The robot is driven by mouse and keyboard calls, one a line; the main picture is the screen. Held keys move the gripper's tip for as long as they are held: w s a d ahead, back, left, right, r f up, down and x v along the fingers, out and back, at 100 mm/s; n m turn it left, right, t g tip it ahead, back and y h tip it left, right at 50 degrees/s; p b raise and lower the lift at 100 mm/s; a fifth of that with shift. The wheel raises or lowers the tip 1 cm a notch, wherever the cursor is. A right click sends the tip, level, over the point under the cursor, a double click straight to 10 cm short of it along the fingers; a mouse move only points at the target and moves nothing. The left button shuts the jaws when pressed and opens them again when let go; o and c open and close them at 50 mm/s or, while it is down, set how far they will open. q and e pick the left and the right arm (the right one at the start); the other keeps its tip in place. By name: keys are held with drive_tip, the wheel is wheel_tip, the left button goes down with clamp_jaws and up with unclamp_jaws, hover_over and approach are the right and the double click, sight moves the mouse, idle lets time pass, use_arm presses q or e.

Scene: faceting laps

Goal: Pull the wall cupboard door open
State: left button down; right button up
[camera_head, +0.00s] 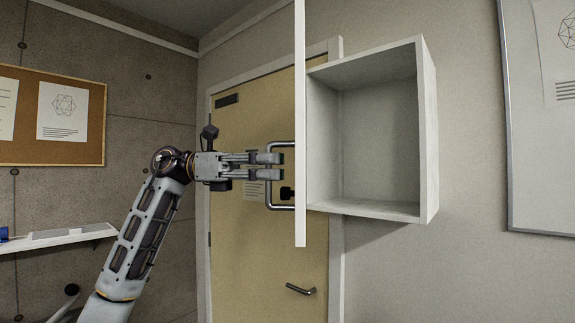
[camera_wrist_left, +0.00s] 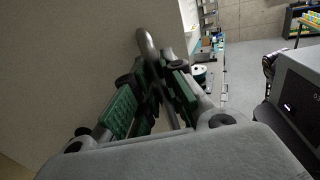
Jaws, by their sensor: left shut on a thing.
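The wall cupboard (camera_head: 427,130) is a pale, empty box on the wall in the head view. Its door (camera_head: 300,120) stands wide open, seen nearly edge-on at the box's left side. A bar handle (camera_head: 281,207) sticks out from the door's left face. My left gripper (camera_head: 268,158) is at the handle, its fingers shut on the bar. In the left wrist view the handle (camera_wrist_left: 147,45) runs between the green-padded fingers (camera_wrist_left: 152,95), beside the broad pale door face (camera_wrist_left: 70,60). My right gripper is in neither view.
A beige room door (camera_head: 250,240) with a lever handle (camera_head: 301,289) is behind the cupboard. A corkboard (camera_head: 90,115) and a shelf (camera_head: 60,240) are on the left wall. A framed board (camera_head: 540,200) hangs at the right.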

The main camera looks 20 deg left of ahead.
use_arm(q)
drive_tip(key=a+m+g+p, duration=0.1)
drive_tip(key=a+p, duration=0.1)
drive_tip(key=a, duration=0.9)
drive_tip(key=shift+w+a+g+p, duration=0.3)
drive_tip(key=shift+w+g+p, duration=0.05)
drive_tip(key=shift+g+p, duration=0.05)
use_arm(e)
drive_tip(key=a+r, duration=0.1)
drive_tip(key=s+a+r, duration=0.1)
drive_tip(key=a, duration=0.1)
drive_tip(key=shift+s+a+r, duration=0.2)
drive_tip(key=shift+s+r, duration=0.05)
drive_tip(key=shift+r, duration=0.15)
use_arm(q)
drive_tip(key=c, duration=1.5)
unclamp_jaws()
drive_tip(key=shift+o, duration=0.2)
drive_tip(key=a, duration=1.2)
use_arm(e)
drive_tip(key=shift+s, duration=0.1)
